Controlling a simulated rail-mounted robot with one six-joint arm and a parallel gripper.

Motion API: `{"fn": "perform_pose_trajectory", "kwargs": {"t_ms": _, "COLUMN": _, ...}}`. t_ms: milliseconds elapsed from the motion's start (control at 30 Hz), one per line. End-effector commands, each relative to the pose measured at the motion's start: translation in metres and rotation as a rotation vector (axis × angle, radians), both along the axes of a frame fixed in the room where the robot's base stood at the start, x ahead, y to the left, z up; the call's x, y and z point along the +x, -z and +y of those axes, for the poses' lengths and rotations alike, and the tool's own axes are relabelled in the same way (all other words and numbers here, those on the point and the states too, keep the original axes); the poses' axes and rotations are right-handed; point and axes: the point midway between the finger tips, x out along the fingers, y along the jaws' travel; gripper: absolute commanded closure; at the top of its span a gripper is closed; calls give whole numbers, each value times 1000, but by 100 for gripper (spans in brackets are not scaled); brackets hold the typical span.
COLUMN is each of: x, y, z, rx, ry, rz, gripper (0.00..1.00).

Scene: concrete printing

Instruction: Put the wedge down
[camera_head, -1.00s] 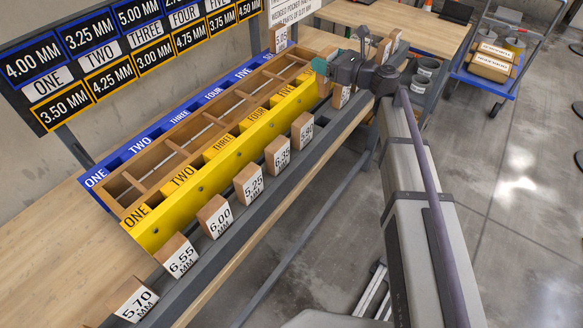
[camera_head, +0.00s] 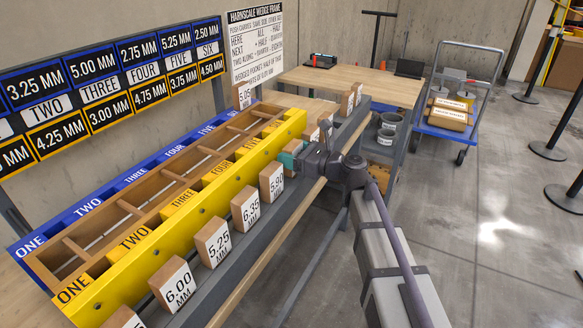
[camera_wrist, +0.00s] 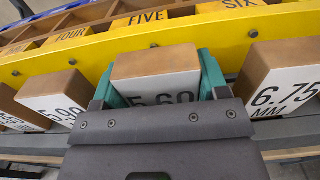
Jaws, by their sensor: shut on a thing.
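My gripper (camera_wrist: 158,88) is shut on a wedge marked 5.60 (camera_wrist: 158,64), with one teal finger on each side of it. The wedge's label is partly covered by my gripper in the wrist view. In the head view my gripper (camera_head: 292,157) is at the row of wedges on the grey ledge, and the held wedge is mostly hidden. The held wedge stands between the 5.90 wedge (camera_wrist: 57,92) and the 6.75 wedge (camera_wrist: 280,84), apart from both. I cannot tell whether its base touches the ledge.
Behind the row runs a yellow strip (camera_head: 180,221) with numbered wooden pockets, then a blue strip (camera_head: 60,225). More wedges, such as 6.35 (camera_head: 245,208) and 5.25 (camera_head: 212,242), line the ledge. A 5.05 wedge (camera_head: 244,97) stands near the instruction sign (camera_head: 262,48).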

Motion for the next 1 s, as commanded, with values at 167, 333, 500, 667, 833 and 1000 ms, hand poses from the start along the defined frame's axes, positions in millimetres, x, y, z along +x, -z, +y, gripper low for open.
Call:
{"fn": "perform_pose_trajectory", "kwargs": {"t_ms": 167, "x": 0, "y": 5, "z": 0, "rx": 0, "ry": 0, "rz": 0, "gripper": 84}}
{"fn": "perform_pose_trajectory", "kwargs": {"t_ms": 333, "x": 0, "y": 9, "z": 0, "rx": 0, "ry": 0, "rz": 0, "gripper": 84}}
{"fn": "perform_pose_trajectory", "kwargs": {"t_ms": 500, "x": 0, "y": 8, "z": 0, "rx": 0, "ry": 0, "rz": 0, "gripper": 19}}
{"fn": "perform_pose_trajectory", "kwargs": {"t_ms": 667, "x": 0, "y": 8, "z": 0, "rx": 0, "ry": 0, "rz": 0, "gripper": 7}}
{"fn": "perform_pose_trajectory", "kwargs": {"t_ms": 833, "x": 0, "y": 7, "z": 0, "rx": 0, "ry": 0, "rz": 0, "gripper": 7}}
{"fn": "perform_pose_trajectory", "kwargs": {"t_ms": 1000, "x": -6, "y": 4, "z": -11, "rx": 0, "ry": 2, "rz": 0, "gripper": 7}}
